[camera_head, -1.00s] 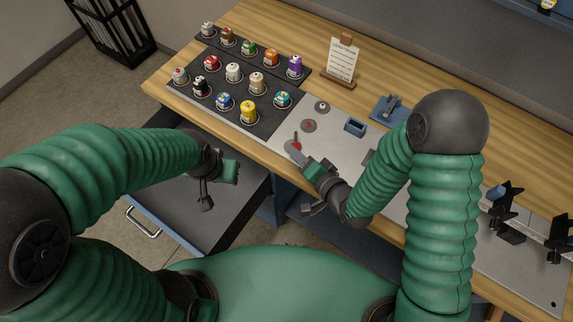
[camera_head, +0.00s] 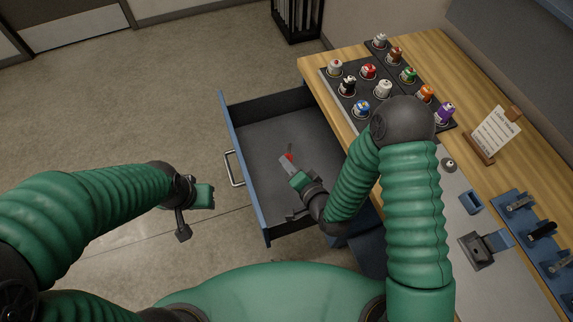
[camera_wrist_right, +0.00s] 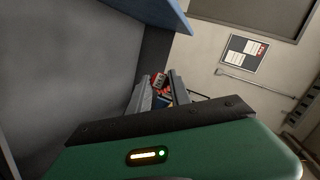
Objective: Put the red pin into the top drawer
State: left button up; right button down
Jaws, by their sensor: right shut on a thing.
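The red pin (camera_head: 289,157) shows as a small red bit at the tips of my right gripper (camera_head: 288,161). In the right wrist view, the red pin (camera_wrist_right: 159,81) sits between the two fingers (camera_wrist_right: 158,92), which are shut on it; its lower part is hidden. The open drawer (camera_head: 237,150) has a blue front with a handle and a dark, empty-looking floor. In the head view my right gripper and the pin overlap the drawer's inside; their height above its floor is hard to tell. My left gripper (camera_head: 198,198) hangs over the floor left of the drawer; its jaws are unclear.
The wooden bench (camera_head: 316,77) stands right of the drawer. It carries a dark rack (camera_head: 333,88) of coloured bottles, a note stand (camera_head: 494,133) and blue fixtures (camera_head: 471,203). A black bin (camera_head: 297,20) stands behind. The floor left of the drawer is clear.

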notch_tip(320, 180, down, 8)
jog(key=b, duration=0.6)
jog(key=shift+d, duration=0.15)
jog(key=shift+r, duration=0.1)
jog(key=c, duration=1.1)
grip_release()
jog(key=shift+r, duration=0.1)
